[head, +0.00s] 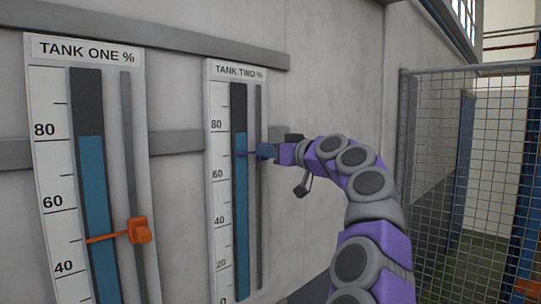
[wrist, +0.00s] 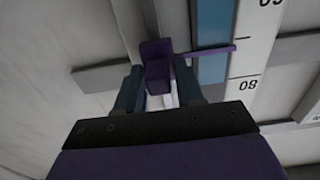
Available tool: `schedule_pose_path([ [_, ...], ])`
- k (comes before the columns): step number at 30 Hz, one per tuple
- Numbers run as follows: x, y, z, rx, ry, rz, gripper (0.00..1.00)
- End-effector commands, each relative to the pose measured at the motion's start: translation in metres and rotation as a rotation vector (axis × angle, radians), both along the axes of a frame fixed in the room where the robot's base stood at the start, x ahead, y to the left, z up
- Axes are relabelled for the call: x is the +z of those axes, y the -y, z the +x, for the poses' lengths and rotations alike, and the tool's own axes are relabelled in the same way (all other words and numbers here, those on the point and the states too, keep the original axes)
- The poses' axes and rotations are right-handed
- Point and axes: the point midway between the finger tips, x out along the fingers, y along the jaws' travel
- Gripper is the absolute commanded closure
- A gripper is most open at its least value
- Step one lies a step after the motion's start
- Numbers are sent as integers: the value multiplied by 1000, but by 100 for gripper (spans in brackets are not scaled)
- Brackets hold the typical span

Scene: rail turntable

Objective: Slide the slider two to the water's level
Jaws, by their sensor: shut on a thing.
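The tank two gauge (head: 225,75) is a tall white board on the wall with a blue water column (head: 239,200) and a dark part above the water. The water's top stands above the 80 mark. Slider two (wrist: 157,68) is purple, and its thin pointer (head: 246,153) crosses the column between 60 and 80, below the water's top. My gripper (head: 266,151) is shut on slider two at the gauge's right edge. In the wrist view, my gripper's two dark fingers (wrist: 160,88) stand on either side of the purple slider. The gripper partly hides the slider in the head view.
The tank one gauge (head: 90,48) stands left, with an orange slider (head: 139,230) between 40 and 60. Grey rails (head: 175,142) run along the wall behind the gauges. A mesh fence (head: 425,160) stands to the right. The space in front of the gauges looks clear.

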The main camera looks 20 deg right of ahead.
Motion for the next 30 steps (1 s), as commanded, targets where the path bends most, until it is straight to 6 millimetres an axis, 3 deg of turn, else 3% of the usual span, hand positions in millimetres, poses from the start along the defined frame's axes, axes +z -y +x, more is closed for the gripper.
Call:
schedule_pose_path([
  [1, 16, 1, 0, -3, 3, -1, 100],
  [9, 45, 1, 0, -1, -1, 1, 100],
  [26, 51, 0, 1, 1, -2, 0, 100],
  [27, 52, 0, 1, 0, -1, 1, 60],
  [30, 52, 0, 0, 1, -1, 1, 51],
])
